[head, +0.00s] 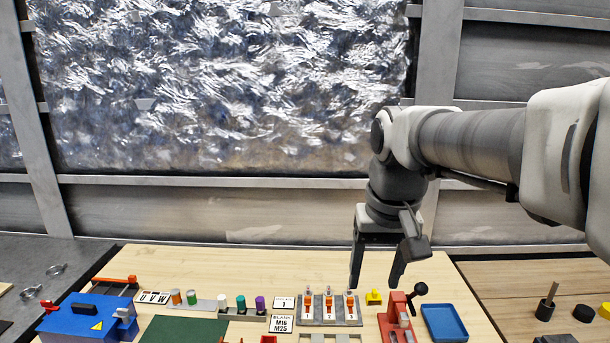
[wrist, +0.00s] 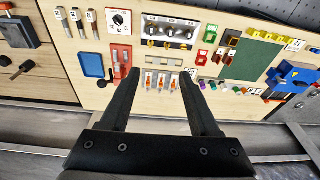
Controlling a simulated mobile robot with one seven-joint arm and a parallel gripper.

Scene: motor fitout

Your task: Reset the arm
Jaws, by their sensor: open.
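My gripper (head: 376,270) hangs from my arm, pointing down over the back right part of the wooden work board (head: 140,262). Its two black fingers are apart with nothing between them. In the wrist view the open gripper (wrist: 158,88) shows against the board, with a row of orange-and-white numbered parts (wrist: 160,82) beyond the fingertips. In the head view that numbered row (head: 329,309) lies left of and below the fingers. My arm reaches in from the right.
A blue box (head: 85,318) with a warning sign stands at the left. Coloured cylinders (head: 241,304) stand along the back. A red lever device (head: 396,320) and a blue tray (head: 444,322) lie near the gripper. A grey framed wall (head: 300,181) rises behind.

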